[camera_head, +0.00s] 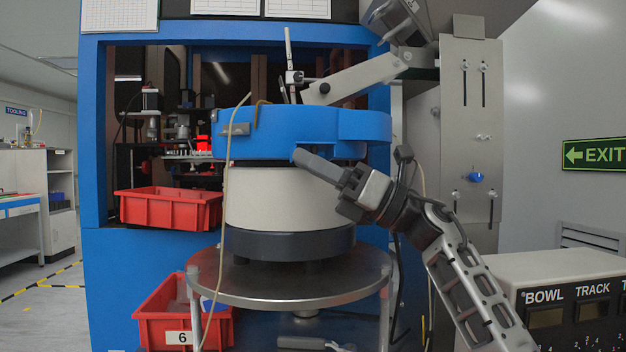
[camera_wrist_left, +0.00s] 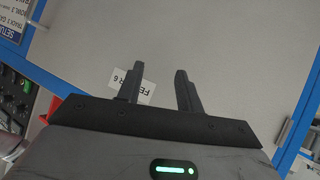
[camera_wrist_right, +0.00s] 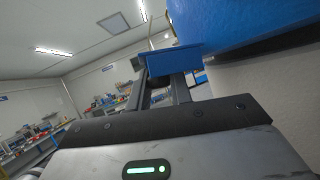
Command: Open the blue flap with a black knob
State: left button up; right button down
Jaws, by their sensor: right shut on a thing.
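The blue flap (camera_wrist_right: 174,60) shows in the right wrist view as a small blue plate across the tips of my right gripper (camera_wrist_right: 164,80). In the head view my right gripper (camera_head: 300,156) reaches from the right to the lower edge of the blue bowl rim (camera_head: 290,125), shut on the flap. My left gripper (camera_wrist_left: 158,82) shows in the left wrist view, open and empty, facing a plain grey surface with an upside-down label (camera_wrist_left: 140,86).
The bowl stands on a white drum (camera_head: 275,195) over a round metal table (camera_head: 290,290). Red bins (camera_head: 170,208) and (camera_head: 160,328) sit to the left. A control box (camera_head: 560,275) stands at the lower right. A thin hose (camera_head: 224,200) hangs before the drum.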

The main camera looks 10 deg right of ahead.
jog(key=n, duration=0.1)
jog(key=n+g, duration=0.1)
jog(key=f+n+g+y, duration=0.1)
jog(key=shift+w+b, duration=0.25)
jog(key=shift+b, duration=0.15)
pick_arm(q)
jog(key=shift+w+d+r+t, duration=0.1)
jog(key=shift+d+r+t, duration=0.1)
jog(key=shift+r+t, duration=0.3)
pick_arm(e)
jog(key=shift+w+f+n+g+y, duration=0.15)
jog(key=shift+n+g+y, duration=0.15)
jog(key=shift+n+g, duration=0.65)
jog(key=shift+n, duration=0.35)
pick_arm(q)
jog(key=shift+r+h, duration=0.15)
jog(key=shift+h, duration=0.15)
pick_arm(e)
jog(key=c, duration=1.3)
grip_release()
jog(key=shift+o, duration=0.2)
